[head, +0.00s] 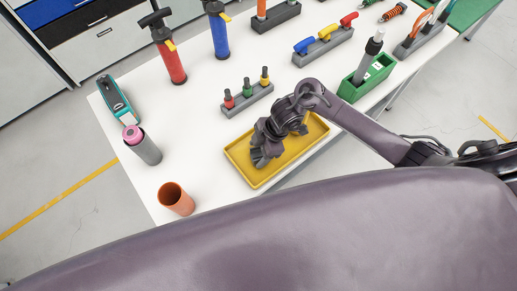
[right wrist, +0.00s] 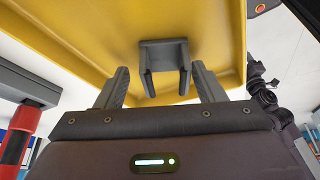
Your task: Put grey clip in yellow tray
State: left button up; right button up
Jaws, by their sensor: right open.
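The yellow tray (head: 240,167) lies on the white table in the head view, and its floor and rim fill much of the right wrist view (right wrist: 75,35). The grey clip (right wrist: 163,48), a U-shaped piece, shows in the right wrist view against the tray's floor; whether it touches the floor I cannot tell. My right gripper (head: 262,158) is low over the tray and hides the clip in the head view. In the right wrist view its two fingers (right wrist: 160,78) are open, one on each side of the clip, with gaps between. My left gripper is not in view.
A grey rack (head: 248,101) with small coloured-topped pegs stands behind the tray. An orange cup (head: 174,201) and a grey cylinder with a pink top (head: 145,149) stand left. A green holder (head: 367,82) is right. Table between tray and cup is clear.

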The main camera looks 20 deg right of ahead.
jog(key=v, duration=1.2)
